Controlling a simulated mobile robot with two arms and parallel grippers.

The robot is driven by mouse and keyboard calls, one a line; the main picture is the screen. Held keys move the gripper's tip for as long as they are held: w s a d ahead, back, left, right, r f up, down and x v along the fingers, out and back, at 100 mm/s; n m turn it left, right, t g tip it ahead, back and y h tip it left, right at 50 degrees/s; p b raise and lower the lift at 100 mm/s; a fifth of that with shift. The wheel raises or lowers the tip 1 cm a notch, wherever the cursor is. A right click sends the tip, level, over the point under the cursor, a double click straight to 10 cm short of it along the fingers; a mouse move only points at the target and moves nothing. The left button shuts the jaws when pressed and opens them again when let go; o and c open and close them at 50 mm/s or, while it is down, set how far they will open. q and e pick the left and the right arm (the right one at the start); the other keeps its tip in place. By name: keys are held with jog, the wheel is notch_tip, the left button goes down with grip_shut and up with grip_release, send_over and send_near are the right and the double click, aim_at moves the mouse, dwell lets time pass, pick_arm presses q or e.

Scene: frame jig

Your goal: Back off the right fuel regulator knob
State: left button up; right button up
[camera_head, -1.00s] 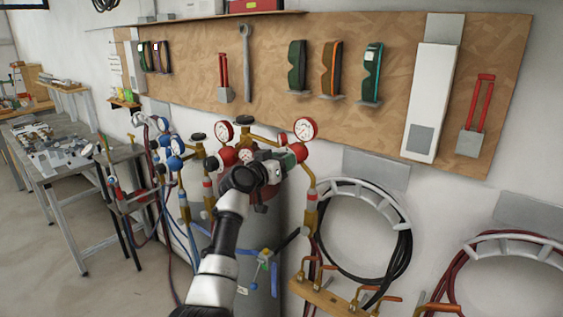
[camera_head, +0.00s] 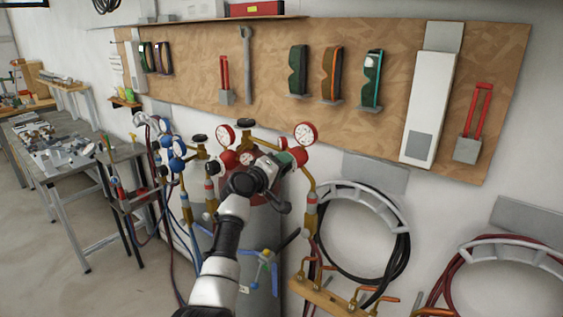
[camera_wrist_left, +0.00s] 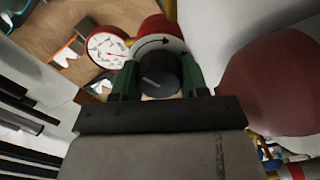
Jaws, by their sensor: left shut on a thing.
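The right fuel regulator (camera_head: 299,154) is a red body on the wall-side fittings, with a round white-faced gauge (camera_head: 305,134) above it. In the left wrist view its dark round knob (camera_wrist_left: 158,72) with a pale pointer line sits in front of a curved arrow marking. My left gripper (camera_head: 288,160) reaches it from the left. In the left wrist view its green fingers (camera_wrist_left: 158,80) are shut on the knob, one on each side. The head view hides the knob behind the gripper. My right gripper is not in view.
Another gauge (camera_head: 225,135) and brass fittings stand close on the left. A red cylinder (camera_head: 262,185) is behind my arm. A black hose coil (camera_head: 365,240) hangs to the lower right. Tools hang on the board (camera_head: 200,60) above.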

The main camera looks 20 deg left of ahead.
pick_arm(q)
jog(key=n+p, duration=0.3)
jog(key=n, duration=0.3)
jog(key=shift+r+n, duration=0.1)
jog(key=shift+n, duration=0.2)
jog(key=n+p, duration=0.1)
jog(key=n, duration=0.1)
jog(key=n+p, duration=0.2)
jog(key=shift+f+n, duration=0.2)
jog(key=shift+n, duration=0.2)
jog(key=shift+f, duration=0.1)
jog(key=o, duration=0.9)
jog(key=shift+o, duration=0.2)
jog(key=b+v, duration=0.1)
jog(key=v, duration=0.9)
jog(key=shift+s+b, duration=0.3)
jog(key=shift+s, duration=0.1)
jog(key=shift+a, duration=0.15)
